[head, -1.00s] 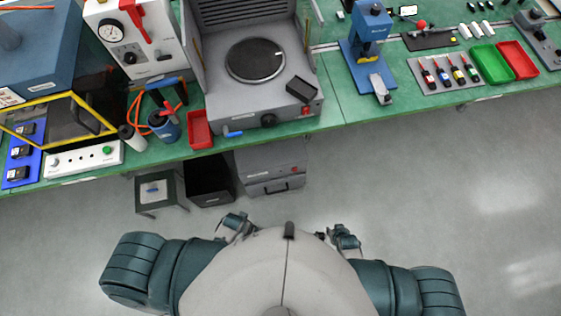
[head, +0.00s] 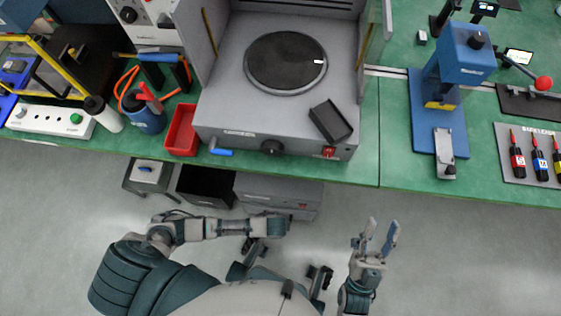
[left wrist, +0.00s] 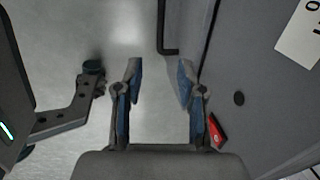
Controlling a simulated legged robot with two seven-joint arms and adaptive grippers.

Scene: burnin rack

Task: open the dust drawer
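A grey cabinet (head: 258,185) stands on the floor under the green bench, and its lower front is partly hidden by my left arm. In the left wrist view its grey face (left wrist: 255,75) fills the right side, with a black bar handle (left wrist: 161,30) standing out from it. My right gripper (head: 381,228) is open and empty over bare floor.
A black open bin (head: 205,186) and a small grey stool-like box (head: 147,175) stand left of the cabinet. The green bench (head: 400,182) overhangs above, carrying a grey turntable machine (head: 240,135) and a red tray (head: 182,130). The floor at right is clear.

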